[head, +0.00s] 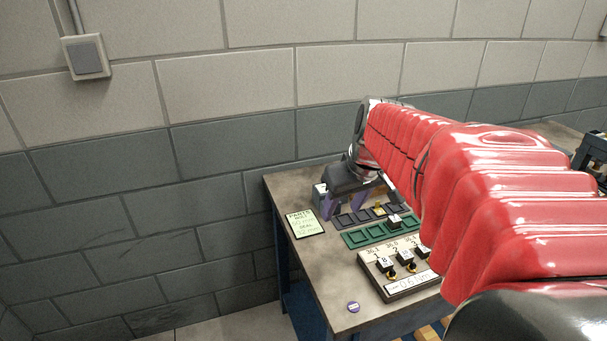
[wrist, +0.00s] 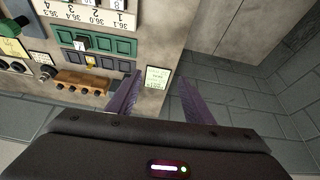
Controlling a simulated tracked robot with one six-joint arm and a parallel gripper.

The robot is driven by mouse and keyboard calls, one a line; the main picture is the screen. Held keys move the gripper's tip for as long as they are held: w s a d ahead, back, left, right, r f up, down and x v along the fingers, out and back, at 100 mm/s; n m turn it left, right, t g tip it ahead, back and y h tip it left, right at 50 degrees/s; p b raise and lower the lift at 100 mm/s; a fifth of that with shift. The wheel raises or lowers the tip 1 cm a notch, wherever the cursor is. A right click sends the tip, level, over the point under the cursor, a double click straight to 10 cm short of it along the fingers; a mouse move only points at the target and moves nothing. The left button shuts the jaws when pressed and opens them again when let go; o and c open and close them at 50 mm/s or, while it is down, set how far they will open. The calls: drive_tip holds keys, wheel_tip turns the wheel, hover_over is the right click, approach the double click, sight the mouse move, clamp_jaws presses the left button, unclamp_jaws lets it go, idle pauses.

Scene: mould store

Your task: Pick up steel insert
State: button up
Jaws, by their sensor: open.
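My gripper (head: 346,207) hangs over the back left part of the bench, with its purple fingers apart and nothing between them. In the wrist view my gripper (wrist: 160,90) is open, its fingers on either side of a paper card. A small block with a pale top (head: 394,219) sits in the green compartment tray; it also shows in the wrist view (wrist: 81,43), left of the fingers. Several small numbered blocks with pale tops (head: 384,263) stand on a labelled board (head: 398,289). I cannot tell which block is the steel insert.
The green tray (head: 357,238) and a dark tray (head: 345,221) with a yellow piece lie mid-bench. A wooden rack (wrist: 79,84) shows in the wrist view. A block wall stands behind.

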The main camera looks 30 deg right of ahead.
drive_tip(key=w+d+f, duration=0.1)
drive_tip(key=d+f, duration=0.1)
drive_tip(key=d, duration=1)
drive_tip(key=d+f, duration=0.3)
drive_tip(key=d, duration=0.9)
drive_tip(key=shift+w+d+f+m, duration=0.15)
drive_tip(key=shift+w+m, duration=0.15)
drive_tip(key=shift+w, duration=0.05)
hover_over(396, 219)
drive_tip(key=s, duration=0.2)
drive_tip(key=shift+s+a+f, duration=0.1)
drive_tip(key=shift+f, duration=1.9)
drive_tip(key=shift+s+a+f, duration=0.1)
drive_tip(key=shift+f, duration=1.9)
drive_tip(key=shift+w, duration=0.1)
drive_tip(key=shift+x, duration=2.6)
drive_tip(key=shift+c, duration=0.2)
